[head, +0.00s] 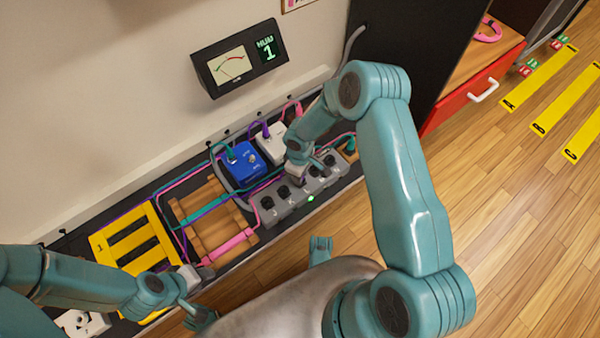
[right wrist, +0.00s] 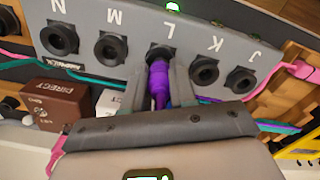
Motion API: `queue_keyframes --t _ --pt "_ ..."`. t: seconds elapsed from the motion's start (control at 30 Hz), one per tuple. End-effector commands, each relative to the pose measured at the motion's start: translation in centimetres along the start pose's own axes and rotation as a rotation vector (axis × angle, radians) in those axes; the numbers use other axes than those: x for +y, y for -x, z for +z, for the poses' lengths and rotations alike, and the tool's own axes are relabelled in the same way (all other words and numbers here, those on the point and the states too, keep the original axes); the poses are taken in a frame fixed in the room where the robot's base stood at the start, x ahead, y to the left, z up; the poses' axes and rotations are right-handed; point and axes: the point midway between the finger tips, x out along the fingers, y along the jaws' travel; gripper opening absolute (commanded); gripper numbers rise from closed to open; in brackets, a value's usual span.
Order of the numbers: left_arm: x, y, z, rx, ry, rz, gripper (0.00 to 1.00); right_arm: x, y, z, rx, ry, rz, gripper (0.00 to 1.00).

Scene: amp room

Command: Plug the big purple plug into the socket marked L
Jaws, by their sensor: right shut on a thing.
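The purple plug (right wrist: 158,82) is between the two fingers of my right gripper (right wrist: 162,84), which is shut on it. Its tip meets the dark ring of the socket marked L (right wrist: 160,53) in the right wrist view; how deep it sits I cannot tell. The letters appear upside down there. In the head view, my right gripper (head: 300,178) is over the grey socket box (head: 270,215) and hides the plug. My left gripper (head: 190,280) is at the lower left, away from the sockets; its fingers are too unclear to read.
Sockets M (right wrist: 110,47) and K (right wrist: 204,70) flank L. A green light (right wrist: 173,7) glows on the box. A blue pedal (head: 245,168), a white pedal (head: 272,145) and a brown box (right wrist: 55,105) stand close by. Several cables cross the board. A meter (head: 236,62) reads HUM 1.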

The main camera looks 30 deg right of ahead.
Motion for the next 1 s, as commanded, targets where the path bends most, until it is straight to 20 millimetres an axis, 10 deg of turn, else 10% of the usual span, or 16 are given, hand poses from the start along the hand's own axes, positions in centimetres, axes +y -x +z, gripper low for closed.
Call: queue_keyframes --t 0.4,0.43,0.5,1.0 --pt "0.0 0.0 0.0 0.001 0.0 0.0 0.42 0.0 0.0 0.0 0.0 0.0 0.0 0.0" --pt "0.0 0.0 0.0 0.001 0.0 0.0 0.42 0.0 0.0 0.0 0.0 0.0 0.0 0.32" --pt "0.0 0.0 0.0 0.001 0.0 0.0 0.42 0.0 0.0 0.0 0.0 0.0 0.0 0.55" --pt "0.5 1.6 0.6 -0.024 0.006 -0.001 0.42 0.0 3.1 -0.1 0.002 -0.001 0.001 0.56"
